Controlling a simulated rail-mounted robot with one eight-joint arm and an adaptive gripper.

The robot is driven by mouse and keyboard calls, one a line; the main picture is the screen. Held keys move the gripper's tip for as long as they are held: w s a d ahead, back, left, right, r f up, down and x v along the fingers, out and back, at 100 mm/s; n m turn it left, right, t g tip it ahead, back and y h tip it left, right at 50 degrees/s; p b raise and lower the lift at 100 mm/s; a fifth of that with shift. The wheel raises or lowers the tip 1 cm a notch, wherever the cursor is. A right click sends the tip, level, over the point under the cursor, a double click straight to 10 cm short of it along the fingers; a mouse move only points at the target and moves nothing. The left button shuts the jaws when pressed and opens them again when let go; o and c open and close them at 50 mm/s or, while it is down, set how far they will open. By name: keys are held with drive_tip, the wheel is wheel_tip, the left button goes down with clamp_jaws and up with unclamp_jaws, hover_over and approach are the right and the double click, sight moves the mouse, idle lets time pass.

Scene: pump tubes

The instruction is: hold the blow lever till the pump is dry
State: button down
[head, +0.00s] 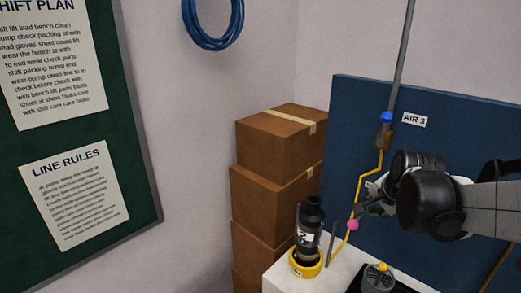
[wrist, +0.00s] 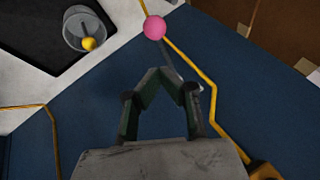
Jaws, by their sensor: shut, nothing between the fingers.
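The pump (head: 310,222), black with a pale label, stands upright in a yellow ring holder (head: 305,263) on the white bench. A pink ball knob (head: 352,225) is just right of it; it also shows in the wrist view (wrist: 154,27). A thin grey rod, which looks like the blow lever (wrist: 171,62), runs from the knob toward my fingertips and passes partly behind them. My gripper (head: 363,210) is shut and empty, close to the knob; in the wrist view its fingertips (wrist: 167,76) meet below the knob, apart from it. Whether they touch the rod I cannot tell.
A blue panel (head: 355,110) with an AIR 3 label (head: 414,120) stands behind, carrying a yellow line (head: 360,185). A clear cup with a yellow ball (wrist: 89,43) sits on a black tray (wrist: 40,45). Stacked cardboard boxes (head: 270,197) stand to the left of the panel.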

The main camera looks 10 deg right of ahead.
drive_tip(key=shift+w+a+f, duration=0.2)
drive_tip(key=shift+a+f, duration=0.35)
drive_tip(key=shift+f, duration=0.35)
drive_tip(key=shift+w+a+f, duration=0.15)
drive_tip(key=shift+a+f, duration=0.4)
drive_tip(key=shift+f, duration=0.35)
